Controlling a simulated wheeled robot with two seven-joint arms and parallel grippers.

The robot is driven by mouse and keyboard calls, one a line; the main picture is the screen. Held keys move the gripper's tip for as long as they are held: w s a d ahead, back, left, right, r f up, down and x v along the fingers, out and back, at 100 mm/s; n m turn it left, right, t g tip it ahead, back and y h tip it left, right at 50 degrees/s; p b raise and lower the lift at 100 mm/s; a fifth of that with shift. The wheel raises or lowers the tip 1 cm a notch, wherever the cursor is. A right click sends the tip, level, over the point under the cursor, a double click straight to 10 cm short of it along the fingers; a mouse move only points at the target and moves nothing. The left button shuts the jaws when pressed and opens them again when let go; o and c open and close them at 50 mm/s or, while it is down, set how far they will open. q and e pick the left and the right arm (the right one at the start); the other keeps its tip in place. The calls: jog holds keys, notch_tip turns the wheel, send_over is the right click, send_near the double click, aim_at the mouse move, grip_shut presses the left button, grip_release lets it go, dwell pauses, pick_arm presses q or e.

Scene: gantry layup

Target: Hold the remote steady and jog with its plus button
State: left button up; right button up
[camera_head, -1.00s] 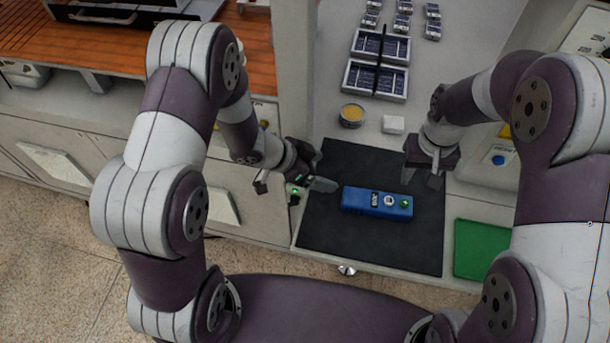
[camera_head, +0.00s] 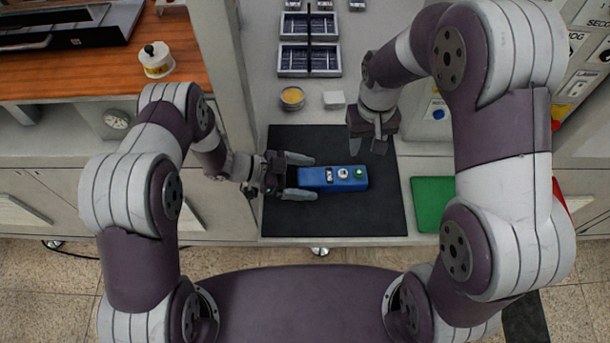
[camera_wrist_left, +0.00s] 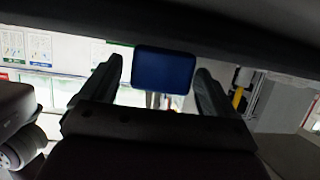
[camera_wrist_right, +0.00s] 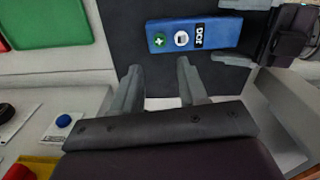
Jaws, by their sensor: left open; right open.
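The blue remote (camera_head: 316,178) lies on the dark mat (camera_head: 290,222), with a label, a white button and a green plus button (camera_head: 360,172) at its right end. My left gripper (camera_head: 299,176) is open at the remote's left end, its fingers on either side of that end. In the left wrist view the remote's blue end (camera_wrist_left: 164,70) shows between the two fingers. My right gripper (camera_head: 379,147) is open and empty, above the mat's upper right part, near the plus end. In the right wrist view the remote (camera_wrist_right: 215,34) lies beyond the fingers, with its green plus button (camera_wrist_right: 160,40).
A green pad (camera_head: 432,200) lies right of the mat. A round yellow-topped tin (camera_head: 292,97) and a white block (camera_head: 334,100) stand behind the mat. A post (camera_head: 222,60) rises at the left. A box with a blue button (camera_head: 438,114) stands at the right.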

pick_arm(q)
jog(key=shift+d+f, duration=0.1)
jog(key=shift+d, duration=0.25)
jog(key=c, duration=1.2)
jog(key=shift+c, duration=0.3)
pick_arm(e)
grip_shut()
